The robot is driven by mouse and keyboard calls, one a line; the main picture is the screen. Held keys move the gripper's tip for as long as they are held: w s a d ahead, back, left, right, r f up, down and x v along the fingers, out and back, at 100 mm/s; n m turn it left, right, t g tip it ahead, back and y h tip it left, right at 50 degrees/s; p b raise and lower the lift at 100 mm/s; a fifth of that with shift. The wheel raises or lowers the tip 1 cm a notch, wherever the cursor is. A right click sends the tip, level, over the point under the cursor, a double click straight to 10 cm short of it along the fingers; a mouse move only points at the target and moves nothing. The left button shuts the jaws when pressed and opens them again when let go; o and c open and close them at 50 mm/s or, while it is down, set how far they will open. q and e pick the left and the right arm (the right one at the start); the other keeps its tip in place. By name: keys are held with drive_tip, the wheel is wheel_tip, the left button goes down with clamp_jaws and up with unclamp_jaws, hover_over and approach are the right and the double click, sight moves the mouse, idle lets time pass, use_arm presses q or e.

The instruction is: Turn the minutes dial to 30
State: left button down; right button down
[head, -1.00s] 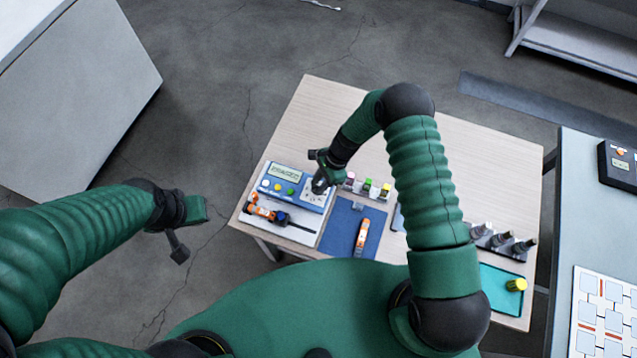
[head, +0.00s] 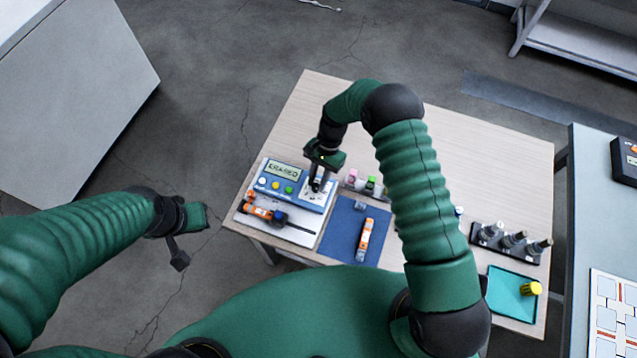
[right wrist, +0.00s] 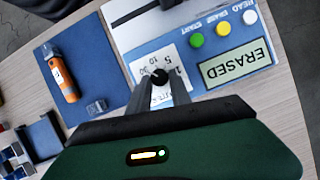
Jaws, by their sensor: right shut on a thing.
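The blue-and-white device (head: 301,201) stands at the table's left end, with a display (right wrist: 236,65) reading ERASED. The minutes dial is a small dark knob (right wrist: 160,76) on a white plate (right wrist: 172,55) printed with numbers, including 5, 10 and 30. My right gripper (head: 316,187) comes down on the dial from above; in the right wrist view its fingers (right wrist: 155,90) are shut on the knob. They hide part of the scale, and I cannot tell which number the knob points to. My left gripper (head: 179,260) hangs over the floor, away from the table; its jaw opening is unclear.
Yellow, green and white buttons (right wrist: 223,29) sit beside the display. An orange-and-white tool (head: 364,240) lies on a blue mat (head: 340,218). Small colored-capped bottles (head: 369,185) stand close right of the dial. A teal tray (head: 505,301) holds a yellow cap (head: 531,288).

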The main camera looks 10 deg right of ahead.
drive_tip(key=shift+w+a+n+g+h+b, duration=0.15)
drive_tip(key=shift+n+b, duration=0.15)
drive_tip(key=shift+n, duration=0.2)
drive_tip(key=shift+a+n+g+h+b, duration=0.15)
drive_tip(key=shift+n+b, duration=0.15)
drive_tip(key=shift+n, duration=0.2)
drive_tip(key=shift+d+r, duration=0.1)
drive_tip(key=c, duration=1.2)
unclamp_jaws()
drive_tip(key=b+v, duration=0.2)
drive_tip(key=v, duration=1.4)
drive_tip(key=shift+r, duration=0.35)
